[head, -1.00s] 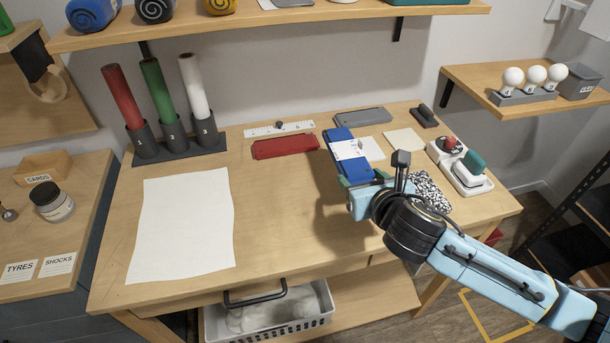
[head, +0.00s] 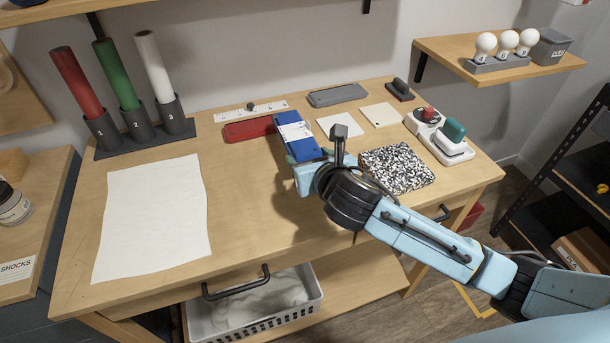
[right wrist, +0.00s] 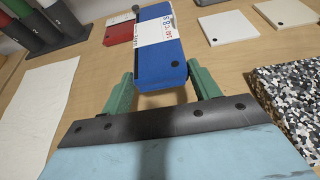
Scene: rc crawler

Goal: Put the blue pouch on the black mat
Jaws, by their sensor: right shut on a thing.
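The blue pouch (head: 297,143), with a white label band, is at the back middle of the wooden table in the head view. My right gripper (head: 308,166) is at its near end. In the right wrist view, the green fingers of this gripper (right wrist: 162,88) are shut on the blue pouch (right wrist: 160,68), one on each side. A shadow lies under its near end; I cannot tell how far it is off the table. I see no plain black mat in these frames. My left gripper is not in view.
A red pouch (head: 249,130) lies left of the blue one. A white sheet (head: 152,218) covers the left. The table's middle is bare.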

